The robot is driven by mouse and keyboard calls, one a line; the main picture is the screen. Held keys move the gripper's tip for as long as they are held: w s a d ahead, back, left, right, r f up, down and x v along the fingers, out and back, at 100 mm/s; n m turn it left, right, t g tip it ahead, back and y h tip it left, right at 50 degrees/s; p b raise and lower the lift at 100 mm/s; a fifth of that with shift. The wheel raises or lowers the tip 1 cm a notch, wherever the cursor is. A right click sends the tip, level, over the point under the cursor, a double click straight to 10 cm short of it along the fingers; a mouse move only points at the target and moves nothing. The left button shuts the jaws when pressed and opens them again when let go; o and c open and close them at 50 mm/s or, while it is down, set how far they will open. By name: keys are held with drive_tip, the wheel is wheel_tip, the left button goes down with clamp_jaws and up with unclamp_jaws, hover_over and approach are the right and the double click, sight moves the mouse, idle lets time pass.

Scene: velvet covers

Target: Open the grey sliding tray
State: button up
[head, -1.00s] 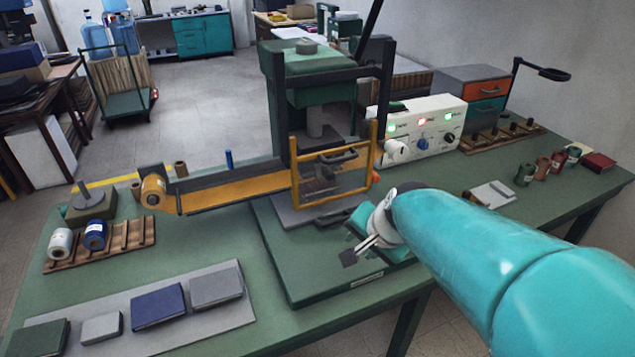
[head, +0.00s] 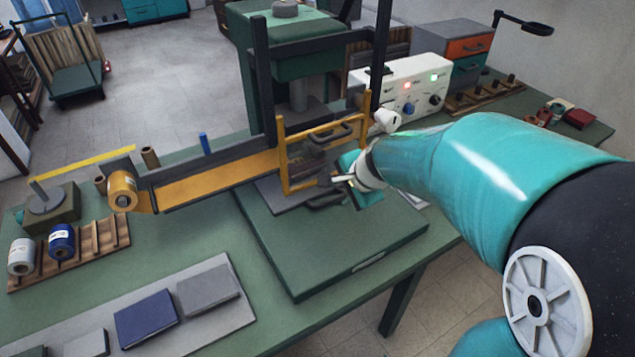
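The grey sliding tray (head: 266,194) lies low on the green press base (head: 335,250), under the yellow-framed guard, mostly tucked back beneath the press. A dark bar handle (head: 324,201) sticks out at its front. My gripper (head: 337,181) is just above and slightly right of this handle, close to the lower right corner of the guard. A pale finger shows, pointing left. The gap between the fingers is too small to make out, and contact with the handle does not show.
The yellow guard (head: 283,165) with its own dark handle stands directly behind my gripper. A white control box (head: 408,85) with lit lamps stands at the right. Foil rolls and covers lie left. The front of the press base is clear.

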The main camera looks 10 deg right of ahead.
drive_tip(key=w, duration=0.1)
approach(323, 204)
drive_tip(key=x, duration=0.8)
clamp_jaws()
